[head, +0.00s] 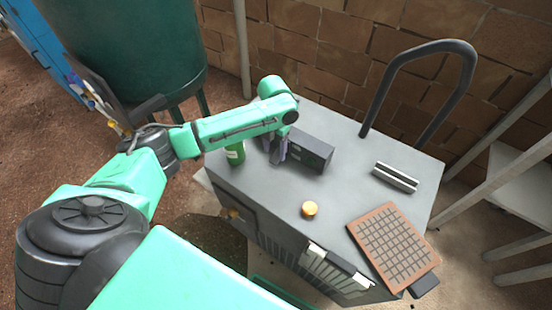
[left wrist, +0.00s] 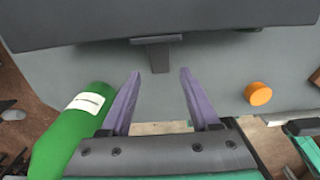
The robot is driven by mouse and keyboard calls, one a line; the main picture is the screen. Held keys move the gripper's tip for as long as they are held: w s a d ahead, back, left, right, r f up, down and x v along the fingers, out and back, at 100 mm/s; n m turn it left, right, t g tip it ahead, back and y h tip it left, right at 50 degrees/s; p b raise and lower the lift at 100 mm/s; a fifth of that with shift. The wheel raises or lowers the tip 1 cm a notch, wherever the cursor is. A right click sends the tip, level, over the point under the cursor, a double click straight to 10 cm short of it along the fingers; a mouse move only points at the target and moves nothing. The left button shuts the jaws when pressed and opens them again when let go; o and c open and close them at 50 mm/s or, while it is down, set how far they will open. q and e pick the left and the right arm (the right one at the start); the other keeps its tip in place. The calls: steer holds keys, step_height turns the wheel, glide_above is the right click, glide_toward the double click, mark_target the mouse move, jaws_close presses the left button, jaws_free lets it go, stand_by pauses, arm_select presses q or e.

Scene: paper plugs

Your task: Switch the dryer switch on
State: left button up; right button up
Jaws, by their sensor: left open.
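A dark grey box (head: 312,152) stands on top of the grey cabinet, and its dark body (left wrist: 70,22) fills the top of the left wrist view. A dark T-shaped tab (left wrist: 158,52) sticks out from its lower edge; I cannot tell for sure that it is the dryer switch. My left gripper (head: 279,155) is beside the near left side of the box. In the left wrist view its purple fingers (left wrist: 160,76) are apart with nothing between them, and the tab lies just ahead of the gap. My right gripper is not in view.
A green bottle (head: 235,152) stands close to the left gripper and shows in the left wrist view (left wrist: 72,128). A dark hoop handle (head: 420,47) rises behind.

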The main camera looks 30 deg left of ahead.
mark_target(275, 159)
arm_select(q)
steer(key=shift+f, duration=0.55)
steer(key=shift+f+b, duration=0.8)
steer(key=shift+f, duration=0.6)
steer(key=c, duration=0.8)
steer(key=shift+c, duration=0.2)
